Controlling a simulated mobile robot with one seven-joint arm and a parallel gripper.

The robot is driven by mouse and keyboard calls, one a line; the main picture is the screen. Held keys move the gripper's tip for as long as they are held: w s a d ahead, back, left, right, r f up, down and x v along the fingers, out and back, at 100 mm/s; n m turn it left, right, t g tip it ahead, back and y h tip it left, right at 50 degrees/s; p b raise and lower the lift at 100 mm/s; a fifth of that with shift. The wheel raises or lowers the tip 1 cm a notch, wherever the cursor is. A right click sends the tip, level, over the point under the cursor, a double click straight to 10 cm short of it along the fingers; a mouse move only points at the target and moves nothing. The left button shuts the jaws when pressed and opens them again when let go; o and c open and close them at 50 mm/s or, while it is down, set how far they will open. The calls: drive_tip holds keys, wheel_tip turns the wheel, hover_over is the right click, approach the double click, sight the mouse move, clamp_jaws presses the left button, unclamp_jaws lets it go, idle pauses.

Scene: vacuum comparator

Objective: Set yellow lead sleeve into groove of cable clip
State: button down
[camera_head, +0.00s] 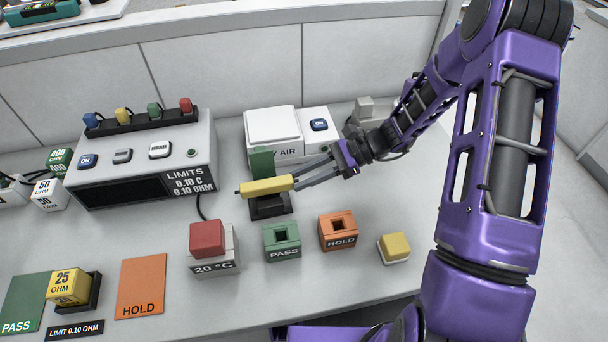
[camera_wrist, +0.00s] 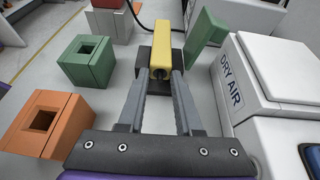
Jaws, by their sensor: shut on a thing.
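The yellow lead sleeve (camera_head: 265,187) is a long block with a dark tip at its left end. It also shows in the wrist view (camera_wrist: 163,45), pointing away from me. My gripper (camera_head: 297,180) is shut on its near end; both fingers show in the wrist view (camera_wrist: 161,78). The cable clip appears to be the dark block (camera_head: 270,207) under the sleeve, with a green upright plate (camera_head: 262,162) behind it; the plate stands right of the sleeve in the wrist view (camera_wrist: 207,40). The sleeve hides the groove, so I cannot tell whether it is seated.
A white DRY AIR box (camera_head: 273,130) stands close behind the clip. In front are a green PASS socket block (camera_head: 282,240), an orange HOLD socket block (camera_head: 338,231) and a red-topped 20 °C block (camera_head: 208,245). The comparator box (camera_head: 145,150) is at left.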

sight(304, 197)
drive_tip(key=shift+f, duration=0.15)
drive_tip(key=shift+f+b, duration=0.85)
drive_tip(key=shift+f, duration=0.35)
drive_tip(key=shift+f, duration=0.15)
idle(0.4)
drive_tip(key=shift+f+b, duration=0.5)
drive_tip(key=shift+f, duration=0.15)
drive_tip(key=c, duration=0.5)
unclamp_jaws()
drive_tip(key=v, duration=1.7)
drive_tip(key=shift+r+p, duration=0.15)
drive_tip(key=shift+p, duration=0.25)
